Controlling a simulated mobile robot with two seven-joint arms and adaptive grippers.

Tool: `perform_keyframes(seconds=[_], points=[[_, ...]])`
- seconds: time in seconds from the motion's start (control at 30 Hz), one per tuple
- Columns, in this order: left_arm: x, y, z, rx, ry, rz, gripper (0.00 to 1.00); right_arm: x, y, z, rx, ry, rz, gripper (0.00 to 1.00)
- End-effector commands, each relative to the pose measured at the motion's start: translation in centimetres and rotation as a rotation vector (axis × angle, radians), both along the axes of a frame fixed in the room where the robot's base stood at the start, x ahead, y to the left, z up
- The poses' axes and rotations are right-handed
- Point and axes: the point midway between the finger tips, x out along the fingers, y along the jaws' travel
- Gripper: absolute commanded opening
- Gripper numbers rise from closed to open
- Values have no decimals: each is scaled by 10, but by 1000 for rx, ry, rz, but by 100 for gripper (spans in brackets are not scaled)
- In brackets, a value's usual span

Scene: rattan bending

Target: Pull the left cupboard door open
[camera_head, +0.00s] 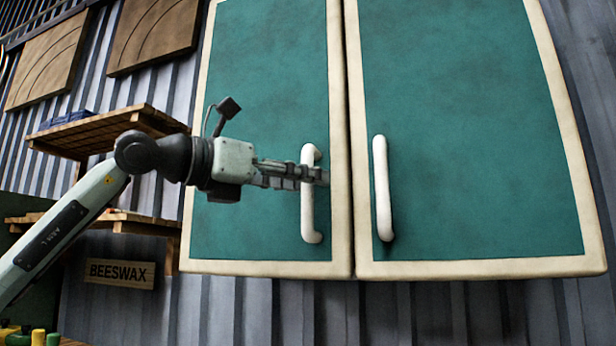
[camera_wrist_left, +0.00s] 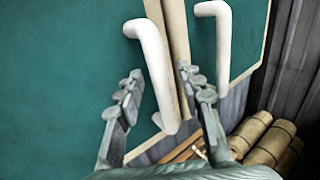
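The left cupboard door (camera_head: 262,70) is green with a cream frame and looks closed, level with the right door (camera_head: 450,90). Its white bar handle (camera_head: 308,218) stands upright near the door's right edge; it also shows in the left wrist view (camera_wrist_left: 153,50). My left gripper (camera_head: 318,175) is at the middle of this handle, its fingers crossing it from the left. In the left wrist view the fingers are spread apart, with the handle between them and gaps on both sides. Whether the fingertips reach behind the bar is unclear. My right gripper is not in view.
The right door's white handle (camera_head: 382,190) is close to the right of my left gripper. Wooden shelves (camera_head: 100,130) and a BEESWAX sign (camera_head: 119,273) are on the wall at the left. Tan rolls (camera_wrist_left: 265,140) lie at lower right in the left wrist view.

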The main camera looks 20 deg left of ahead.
Motion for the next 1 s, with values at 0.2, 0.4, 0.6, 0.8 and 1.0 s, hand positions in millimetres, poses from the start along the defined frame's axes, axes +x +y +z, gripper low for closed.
perform_keyframes(seconds=[0.2, 0.4, 0.6, 0.8, 1.0], points=[[8, -6, 0, 0, 0, 1, 37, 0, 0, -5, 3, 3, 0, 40], [8, -5, 0, 0, 0, 1, 35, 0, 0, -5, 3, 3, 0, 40], [8, -5, 0, 0, 0, 1, 10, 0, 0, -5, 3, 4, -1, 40], [8, -5, 0, 0, 0, 1, 0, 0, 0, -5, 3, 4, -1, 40], [8, -5, 0, 0, 0, 2, 0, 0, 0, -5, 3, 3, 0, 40]])
